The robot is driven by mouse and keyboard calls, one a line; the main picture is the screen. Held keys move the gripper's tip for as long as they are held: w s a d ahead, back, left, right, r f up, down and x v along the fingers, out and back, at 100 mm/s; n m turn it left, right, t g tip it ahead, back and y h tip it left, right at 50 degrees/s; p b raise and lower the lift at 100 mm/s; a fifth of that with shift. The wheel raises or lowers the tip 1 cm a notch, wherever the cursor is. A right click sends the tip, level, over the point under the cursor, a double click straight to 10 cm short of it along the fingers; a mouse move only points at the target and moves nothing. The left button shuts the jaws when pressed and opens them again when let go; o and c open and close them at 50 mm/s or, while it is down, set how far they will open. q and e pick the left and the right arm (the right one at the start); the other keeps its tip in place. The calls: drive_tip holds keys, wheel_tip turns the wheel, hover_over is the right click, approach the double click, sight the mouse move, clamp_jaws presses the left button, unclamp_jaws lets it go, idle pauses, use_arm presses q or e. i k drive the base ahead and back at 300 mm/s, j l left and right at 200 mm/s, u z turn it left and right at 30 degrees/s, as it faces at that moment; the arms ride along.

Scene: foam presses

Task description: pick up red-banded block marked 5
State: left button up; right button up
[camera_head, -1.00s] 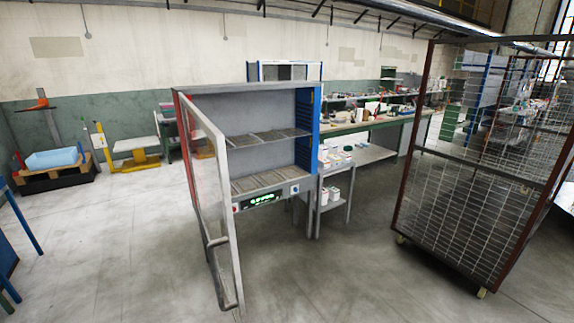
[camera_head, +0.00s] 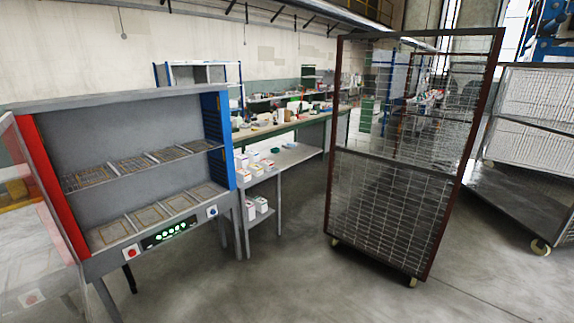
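Several small white blocks with coloured bands stand on a grey side table (camera_head: 292,156) right of the press cabinet. A block with a red band (camera_head: 266,164) shows among those on the table top. More white blocks (camera_head: 257,207) stand on the lower shelf. The numbers on the blocks are too small to read, so I cannot tell which one is marked 5. Neither of my grippers is in view.
The open-fronted press cabinet (camera_head: 130,112) stands at left, with wire trays on two levels. Its transparent door (camera_head: 40,240) is swung open at the left edge. A wheeled mesh cage (camera_head: 400,165) stands right of centre. Bare floor (camera_head: 270,285) lies in front.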

sight(268, 165)
drive_tip(key=i+l+z, duration=0.1)
drive_tip(key=i+z, duration=0.35)
drive_tip(key=i, duration=0.45)
drive_tip(key=i+l+u, duration=0.1)
drive_tip(key=i, duration=0.75)
drive_tip(key=i+l+u, duration=0.1)
drive_tip(key=i+u, duration=0.3)
drive_tip(key=i+l+u, duration=0.25)
drive_tip(key=i+u, duration=0.15)
drive_tip(key=i+l+u, duration=0.95)
drive_tip(key=l, duration=0.15)
drive_tip(key=l+u, duration=0.1)
drive_tip(key=l, duration=0.15)
